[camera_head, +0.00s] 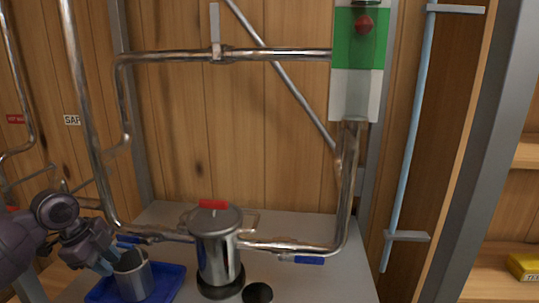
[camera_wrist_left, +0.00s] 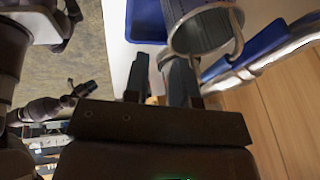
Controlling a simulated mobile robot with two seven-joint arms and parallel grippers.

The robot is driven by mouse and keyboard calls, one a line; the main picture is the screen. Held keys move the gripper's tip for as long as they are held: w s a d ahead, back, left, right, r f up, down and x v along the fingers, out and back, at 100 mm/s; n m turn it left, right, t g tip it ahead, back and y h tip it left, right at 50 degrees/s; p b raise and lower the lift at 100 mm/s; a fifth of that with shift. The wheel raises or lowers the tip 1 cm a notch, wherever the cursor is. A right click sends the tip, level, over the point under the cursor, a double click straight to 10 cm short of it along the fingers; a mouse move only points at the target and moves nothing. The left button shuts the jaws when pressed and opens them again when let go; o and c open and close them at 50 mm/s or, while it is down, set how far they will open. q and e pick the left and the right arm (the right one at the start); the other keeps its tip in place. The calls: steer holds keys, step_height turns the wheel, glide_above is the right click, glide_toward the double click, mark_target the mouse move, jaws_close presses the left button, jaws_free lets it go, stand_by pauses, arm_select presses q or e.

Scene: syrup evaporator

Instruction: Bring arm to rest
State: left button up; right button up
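My left gripper (camera_head: 104,264) is at the lower left in the head view, close beside a grey metal cup (camera_head: 133,277) that stands upright on a blue tray (camera_head: 172,279). In the left wrist view my left gripper (camera_wrist_left: 157,78) has its two fingers apart, with nothing seen between them. There the cup (camera_wrist_left: 203,28) with its wire-like handle is beyond the fingertips, on the right; I cannot tell whether a finger touches it. What looks like my other arm's gripper (camera_wrist_left: 85,89) is small and dark at the left of the wrist view.
A steel pot (camera_head: 218,255) with a red-handled lid stands right of the tray, with a black disc (camera_head: 258,292) beside it. Steel pipes with blue-handled valves (camera_head: 308,260) run behind. The counter's right part (camera_head: 335,285) is clear.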

arm_select(q)
steer(key=s+d+f+n, duration=0.3)
steer(key=s+d+f, duration=0.2)
steer(key=s+f, duration=0.3)
steer(key=s+d+f+n, duration=0.3)
steer(key=s+d+f, duration=0.2)
steer(key=s+f, duration=0.35)
steer(key=s+n+y, duration=0.4)
steer(key=s+n, duration=0.8)
steer(key=s, duration=0.3)
steer(key=w+f+m+t, duration=0.1)
steer(key=w+f+t, duration=0.6)
steer(key=f, duration=0.4)
steer(key=shift+w+d+t+h, duration=0.15)
steer(key=shift+d+t+h, duration=0.2)
steer(key=shift+t, duration=0.45)
